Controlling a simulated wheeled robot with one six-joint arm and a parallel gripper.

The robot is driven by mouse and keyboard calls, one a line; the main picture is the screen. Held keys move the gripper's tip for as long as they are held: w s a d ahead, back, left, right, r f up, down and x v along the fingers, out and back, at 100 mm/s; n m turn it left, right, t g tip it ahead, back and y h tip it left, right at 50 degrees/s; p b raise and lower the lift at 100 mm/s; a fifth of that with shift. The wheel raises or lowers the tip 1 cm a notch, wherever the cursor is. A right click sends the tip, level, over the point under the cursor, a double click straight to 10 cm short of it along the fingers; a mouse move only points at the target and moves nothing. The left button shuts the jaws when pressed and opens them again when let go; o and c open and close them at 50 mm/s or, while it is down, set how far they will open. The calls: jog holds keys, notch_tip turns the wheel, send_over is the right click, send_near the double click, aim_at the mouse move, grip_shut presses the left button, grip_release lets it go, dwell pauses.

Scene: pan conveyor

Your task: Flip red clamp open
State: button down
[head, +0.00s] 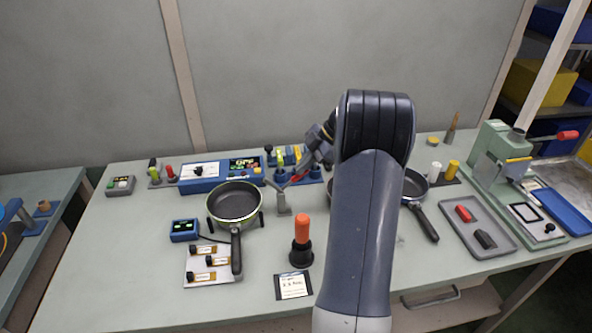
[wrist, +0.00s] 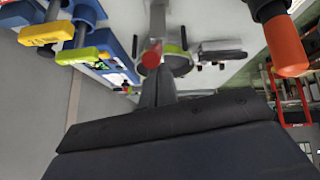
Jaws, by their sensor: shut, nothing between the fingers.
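The clamp (head: 284,207) is a small grey upright piece on the table, just right of the left frying pan. Its red handle (head: 297,178) points up and to the right, close to my gripper (head: 306,168). In the wrist view a red tip (wrist: 152,53) shows straight ahead, in front of the pan. My gripper is shut and empty. It is at or beside the red handle; I cannot tell whether they touch. My gripper's fingertips are small and partly hidden in the head view.
A left pan (head: 236,203), an orange-handled tool (head: 302,232) and a blue box (head: 183,230) stand near the clamp. Blue fixtures with yellow parts (wrist: 92,52) are close by in the wrist view. A grey tray (head: 471,243) lies at the right. The left front table is clear.

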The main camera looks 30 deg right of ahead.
jog(key=shift+s+d+f+t+y+b, duration=0.2)
jog(key=shift+d+f+t+y+b, duration=0.1)
jog(key=shift+d+f+y+b, duration=0.25)
jog(key=shift+s+d+f+b, duration=0.1)
jog(key=shift+d+f+b, duration=0.1)
jog(key=shift+b, duration=0.35)
jog(key=shift+s, duration=0.1)
